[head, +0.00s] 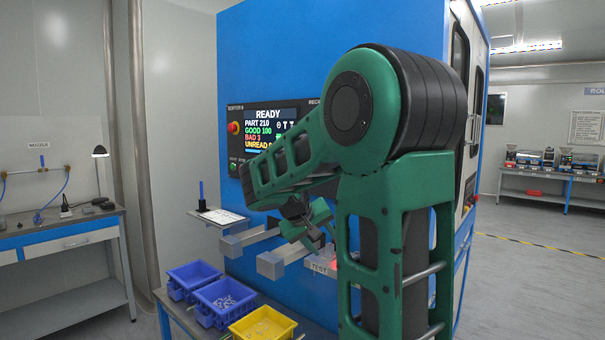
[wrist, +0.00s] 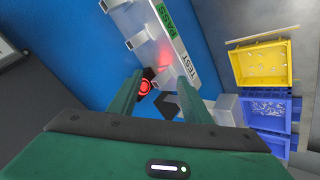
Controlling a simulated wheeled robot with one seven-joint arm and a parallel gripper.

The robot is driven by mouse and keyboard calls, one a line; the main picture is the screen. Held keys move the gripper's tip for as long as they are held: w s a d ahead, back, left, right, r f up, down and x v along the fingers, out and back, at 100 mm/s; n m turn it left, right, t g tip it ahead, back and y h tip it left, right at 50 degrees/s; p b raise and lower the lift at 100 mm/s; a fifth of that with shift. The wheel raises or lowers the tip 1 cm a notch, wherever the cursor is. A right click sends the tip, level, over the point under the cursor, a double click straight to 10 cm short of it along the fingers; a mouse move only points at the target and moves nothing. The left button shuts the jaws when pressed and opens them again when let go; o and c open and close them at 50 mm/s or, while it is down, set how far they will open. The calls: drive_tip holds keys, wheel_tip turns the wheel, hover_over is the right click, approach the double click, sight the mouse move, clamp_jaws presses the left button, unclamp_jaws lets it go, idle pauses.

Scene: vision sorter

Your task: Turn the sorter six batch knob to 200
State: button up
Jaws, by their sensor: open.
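The blue sorter cabinet (head: 270,50) carries a dark panel marked "SORTER 6". Its screen (head: 268,128) reads READY, PART 210, GOOD 100, BAD 3 and UNREAD, with the end of that line covered. I cannot make out the batch knob in either view; my green arm covers the panel's right part. My gripper (head: 318,226) hangs below the panel, in front of the cabinet and above the chutes. In the wrist view my gripper (wrist: 160,73) has its two green fingers apart, and I see nothing held between them.
A red button (head: 233,128) sits left of the screen. Grey chutes (head: 270,264) stick out below, beside a TEST label (head: 320,268). Blue bins (head: 225,300) and a yellow bin (head: 263,328) stand on the front bench. A red-lit ring (wrist: 145,87) shows near the fingers.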

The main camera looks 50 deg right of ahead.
drive_tip(key=w+a+r+n+h, duration=0.1)
drive_tip(key=w+r+h, duration=0.8)
drive_tip(key=w+r, duration=0.7)
drive_tip(key=s+d+r, duration=0.1)
drive_tip(key=d+r, duration=0.1)
drive_tip(key=d, duration=0.8)
drive_tip(key=shift+s+d, duration=0.1)
